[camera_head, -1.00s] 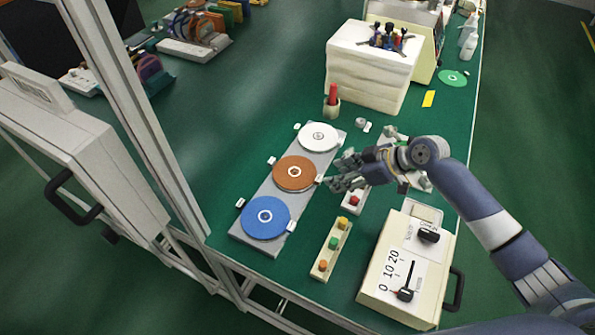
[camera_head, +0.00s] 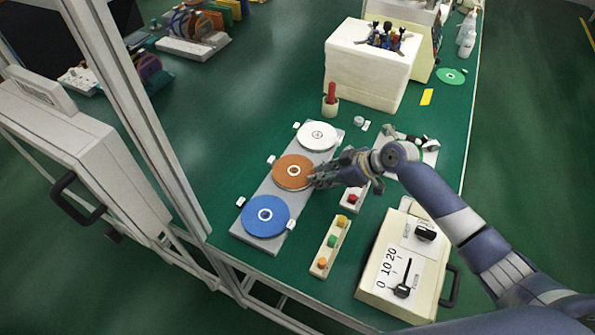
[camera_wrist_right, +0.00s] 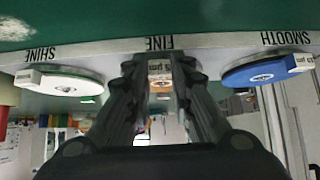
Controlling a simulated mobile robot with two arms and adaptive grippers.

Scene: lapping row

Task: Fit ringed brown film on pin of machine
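A brown film disc (camera_head: 282,172) with a pale ring at its centre lies flat in the middle of a long grey plate (camera_head: 263,194). My right gripper (camera_head: 314,181) is at its right edge. In the right wrist view, my right gripper's fingers (camera_wrist_right: 158,68) stand on both sides of a small brown and white tab (camera_wrist_right: 158,80) marked in µm, under the word FINE. A narrow gap shows between the fingers; whether they press on the tab is unclear. I cannot make out the machine's pin. My left gripper is not in view.
A white disc (camera_head: 317,131) and a blue disc (camera_head: 279,214) lie on the same plate. A button strip (camera_head: 330,246) and a cream dial box (camera_head: 390,270) stand nearer me. A cup with a red stick (camera_head: 331,102) and a white block (camera_head: 362,72) stand behind.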

